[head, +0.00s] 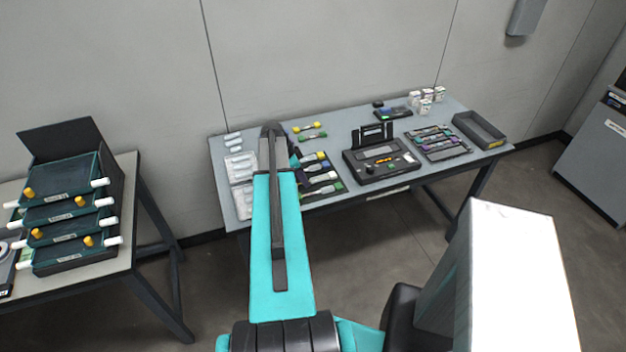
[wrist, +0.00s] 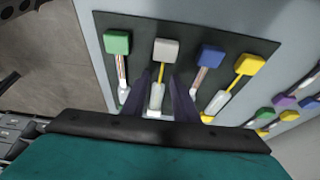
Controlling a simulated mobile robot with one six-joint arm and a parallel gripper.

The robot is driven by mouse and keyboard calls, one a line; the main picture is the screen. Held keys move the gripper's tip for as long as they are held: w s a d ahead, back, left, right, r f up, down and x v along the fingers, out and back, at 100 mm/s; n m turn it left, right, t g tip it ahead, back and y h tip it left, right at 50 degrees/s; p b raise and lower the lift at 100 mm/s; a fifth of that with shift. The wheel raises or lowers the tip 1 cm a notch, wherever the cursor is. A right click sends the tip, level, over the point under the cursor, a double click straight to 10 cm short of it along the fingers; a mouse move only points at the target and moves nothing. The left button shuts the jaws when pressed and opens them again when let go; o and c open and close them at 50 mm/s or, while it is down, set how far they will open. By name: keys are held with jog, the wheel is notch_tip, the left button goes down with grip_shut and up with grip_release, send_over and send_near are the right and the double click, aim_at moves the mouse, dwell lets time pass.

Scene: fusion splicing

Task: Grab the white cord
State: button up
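The white cord (wrist: 166,50) lies on a dark mat (wrist: 145,22) in the wrist view, between a green-headed cord (wrist: 117,42) and a blue-headed cord (wrist: 209,55). It has a white block head and a pale lower body. My gripper (wrist: 159,82) is open, with one dark finger on each side of the white cord's body below its head. A gap shows between the fingers and the cord; whether they touch it lower down I cannot tell.
A yellow-headed cord (wrist: 248,64) lies at the mat's right, with several loose coloured connectors beyond it. On the table (head: 400,190) stand a black splicer (head: 380,160), a tray of purple and green parts (head: 437,143), and an empty grey bin (head: 480,131). White packets (head: 241,167) lie left of my arm.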

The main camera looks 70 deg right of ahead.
dwell(0.6)
grip_shut()
jog(key=shift+r, duration=0.15)
jog(key=shift+r+b, duration=1.2)
jog(key=shift+r, duration=0.35)
jog(key=s+a+b, duration=0.2)
jog(key=s+a, duration=0.1)
jog(key=s, duration=0.4)
jog(key=s+a+r+b, duration=0.1)
jog(key=s+a+b, duration=0.2)
jog(key=s, duration=0.4)
jog(key=shift+s+a+r, duration=0.2)
jog(key=shift+a+r, duration=0.05)
jog(key=shift+a, duration=0.25)
